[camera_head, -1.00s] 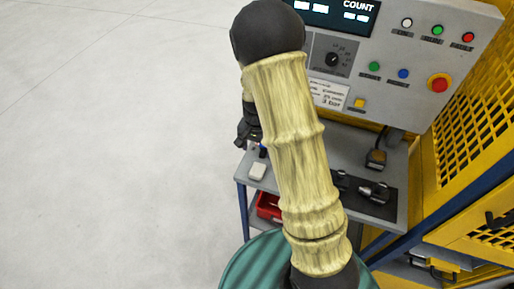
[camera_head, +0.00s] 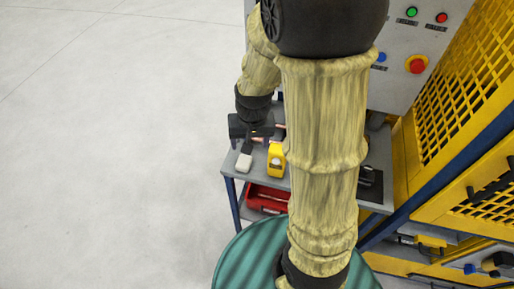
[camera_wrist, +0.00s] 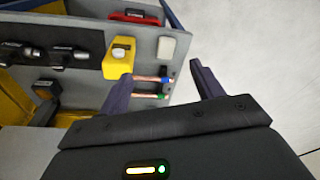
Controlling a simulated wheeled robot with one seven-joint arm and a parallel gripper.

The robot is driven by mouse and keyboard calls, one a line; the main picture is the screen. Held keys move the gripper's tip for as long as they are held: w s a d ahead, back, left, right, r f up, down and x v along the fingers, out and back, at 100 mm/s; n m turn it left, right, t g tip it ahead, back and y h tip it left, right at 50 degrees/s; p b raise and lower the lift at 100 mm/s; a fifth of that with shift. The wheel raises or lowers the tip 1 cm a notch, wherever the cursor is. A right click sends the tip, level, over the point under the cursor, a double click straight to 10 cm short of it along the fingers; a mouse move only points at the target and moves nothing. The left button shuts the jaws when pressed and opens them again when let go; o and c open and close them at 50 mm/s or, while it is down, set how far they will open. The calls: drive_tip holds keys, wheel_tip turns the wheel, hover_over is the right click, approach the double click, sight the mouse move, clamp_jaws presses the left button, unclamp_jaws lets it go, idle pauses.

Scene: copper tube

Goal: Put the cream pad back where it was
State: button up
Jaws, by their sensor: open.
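The cream pad (camera_head: 244,162) is a small pale block lying on the grey tabletop near its left edge. In the wrist view the pad (camera_wrist: 166,47) lies flat near the table edge, beyond the fingertips and roughly between them. My gripper (camera_wrist: 161,72) is open, with two dark fingers spread and nothing held between them. In the head view my gripper (camera_head: 250,133) is over the table's left part, just behind the pad; its fingers are partly hard to make out.
A yellow block-like device (camera_wrist: 120,58) stands beside the pad. Copper tubes (camera_wrist: 152,78) with blue and green ends lie near the fingers. A dark mat (camera_wrist: 85,42) carries black tools. A red bin (camera_head: 266,198) sits below the tabletop. Open floor (camera_head: 110,150) lies left.

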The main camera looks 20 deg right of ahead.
drive_tip(key=s+r+n, duration=0.2)
drive_tip(key=s+r, duration=0.1)
drive_tip(key=s, duration=0.2)
drive_tip(key=shift+s+n+t, duration=0.35)
drive_tip(key=shift+n+t, duration=0.05)
drive_tip(key=b+x, duration=0.3)
drive_tip(key=shift+s, duration=0.3)
drive_tip(key=shift+d, duration=0.1)
drive_tip(key=shift+c, duration=0.3)
